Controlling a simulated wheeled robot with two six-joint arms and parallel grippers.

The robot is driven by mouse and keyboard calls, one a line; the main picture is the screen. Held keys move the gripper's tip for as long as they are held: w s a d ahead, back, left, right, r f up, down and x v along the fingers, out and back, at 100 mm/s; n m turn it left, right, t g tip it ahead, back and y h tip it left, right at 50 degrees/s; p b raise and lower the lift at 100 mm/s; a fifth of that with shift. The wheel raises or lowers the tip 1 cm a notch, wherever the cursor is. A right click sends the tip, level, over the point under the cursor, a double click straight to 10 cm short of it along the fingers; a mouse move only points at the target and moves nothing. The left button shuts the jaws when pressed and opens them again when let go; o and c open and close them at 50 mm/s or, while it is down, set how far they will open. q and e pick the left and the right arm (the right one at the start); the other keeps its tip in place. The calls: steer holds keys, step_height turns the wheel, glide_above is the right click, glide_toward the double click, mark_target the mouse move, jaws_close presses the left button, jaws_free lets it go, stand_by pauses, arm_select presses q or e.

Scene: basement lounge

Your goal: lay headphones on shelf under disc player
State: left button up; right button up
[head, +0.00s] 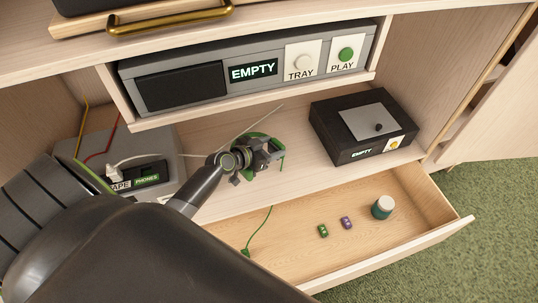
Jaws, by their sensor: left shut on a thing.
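The disc player (185,86) is a grey unit reading EMPTY, with TRAY and PLAY buttons, in the upper bay. The pale wooden shelf (302,172) runs beneath it. My left gripper (268,156) is over this shelf, shut on the green and dark headphones (257,136). The gripper hides much of them, and I cannot tell whether they touch the shelf. A green cord (262,229) hangs down in front of the open drawer, with a plug at its lower end. My right gripper is not in view.
A black box (345,140) with an EMPTY display stands on the shelf's right. A grey unit (100,135) with cables and a PHONES label stands left. The open drawer (385,254) below holds green and purple dice and a small jar (383,208).

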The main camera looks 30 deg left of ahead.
arm_select(q)
step_height(320, 180, down, 3)
steer(key=shift+f+b, duration=0.2)
steer(key=shift+b, duration=0.5)
steer(key=shift+f, duration=0.45)
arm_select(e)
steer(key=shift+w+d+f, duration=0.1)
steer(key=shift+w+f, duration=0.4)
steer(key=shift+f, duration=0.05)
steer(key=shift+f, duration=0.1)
arm_select(q)
steer(key=shift+f+b, duration=0.25)
steer(key=shift+b, duration=0.15)
steer(key=o, duration=1.1)
steer(key=shift+r, duration=0.1)
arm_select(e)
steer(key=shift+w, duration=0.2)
